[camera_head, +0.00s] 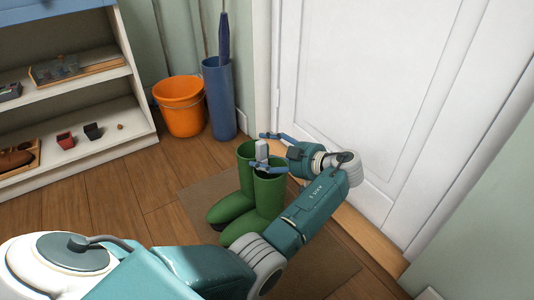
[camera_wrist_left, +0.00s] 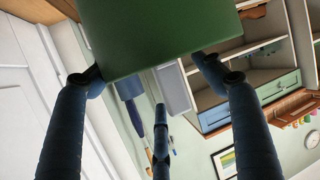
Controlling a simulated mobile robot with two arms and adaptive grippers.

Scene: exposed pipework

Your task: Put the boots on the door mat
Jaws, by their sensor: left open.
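Two green rubber boots stand upright side by side on the brown door mat (camera_head: 197,188) in the head view. The left boot (camera_head: 232,206) is partly covered by the right boot (camera_head: 266,212). My left gripper (camera_head: 266,151) is at the top of the boot shafts, with its fingers spread open. In the left wrist view a green boot surface (camera_wrist_left: 155,35) fills the top middle, between the spread fingers. I cannot tell whether the fingers touch it. My left arm hides part of the mat. My right gripper is not in view.
An orange bucket (camera_head: 180,107) and a blue umbrella stand (camera_head: 219,100) are behind the boots. A white door (camera_head: 365,80) is to the right. A shelf unit (camera_head: 100,145) with small items is at the left. The wooden floor (camera_head: 120,200) between is clear.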

